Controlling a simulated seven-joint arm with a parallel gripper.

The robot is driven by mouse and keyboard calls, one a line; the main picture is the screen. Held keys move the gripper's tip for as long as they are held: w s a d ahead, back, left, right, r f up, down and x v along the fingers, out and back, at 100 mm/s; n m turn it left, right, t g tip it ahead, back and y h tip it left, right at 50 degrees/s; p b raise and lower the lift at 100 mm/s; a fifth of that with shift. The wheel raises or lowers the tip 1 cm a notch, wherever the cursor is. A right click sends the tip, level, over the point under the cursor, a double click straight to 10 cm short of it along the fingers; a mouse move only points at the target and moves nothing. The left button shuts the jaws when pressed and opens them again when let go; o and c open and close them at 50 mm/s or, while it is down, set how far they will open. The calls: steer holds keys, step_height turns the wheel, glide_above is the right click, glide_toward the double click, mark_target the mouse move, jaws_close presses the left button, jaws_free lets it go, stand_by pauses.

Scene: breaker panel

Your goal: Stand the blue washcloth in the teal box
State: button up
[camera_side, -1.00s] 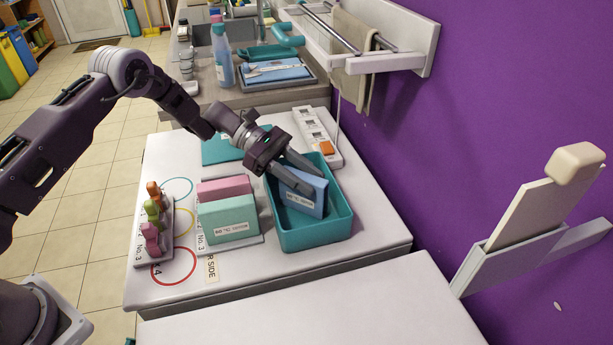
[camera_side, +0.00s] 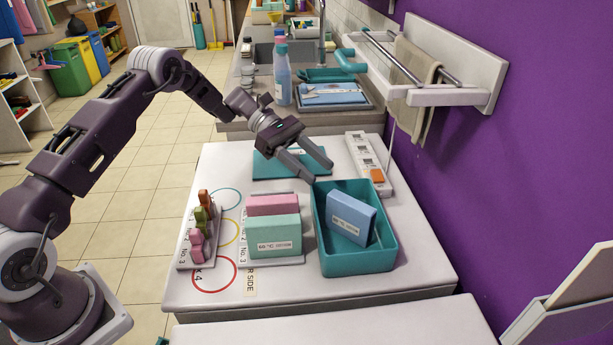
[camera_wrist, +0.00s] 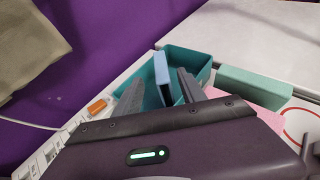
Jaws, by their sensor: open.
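The blue washcloth (camera_side: 351,219) is a folded block with a white label. It stands on edge inside the teal box (camera_side: 361,262), a little tilted, with free room around it in the box. My gripper (camera_side: 322,172) is open and empty, above the back-left rim of the box and apart from the cloth. In the wrist view the blue washcloth (camera_wrist: 162,72) shows as a narrow upright edge in the teal box (camera_wrist: 186,58), just beyond my open fingers (camera_wrist: 160,85). Its lower part is partly hidden there.
Pink (camera_side: 273,205) and green (camera_side: 273,236) blocks stand in a holder left of the box. A rack of coloured pegs (camera_side: 199,232) is further left. A teal flat piece (camera_side: 280,166) lies behind, and a white power strip (camera_side: 366,160) lies behind right.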

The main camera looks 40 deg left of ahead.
steer(key=s+d+r+m+y, duration=0.3)
steer(key=s+r+m+y, duration=0.5)
steer(key=s+r, duration=0.8)
steer(key=s+a+m+t+y, duration=0.2)
steer(key=s+m, duration=0.3)
steer(key=s, duration=0.5)
steer(key=s+a+m+t+y, duration=0.3)
steer(key=s+a+m, duration=0.1)
steer(key=s, duration=0.6)
steer(key=shift+m+t, duration=0.3)
steer(key=shift+m, duration=0.2)
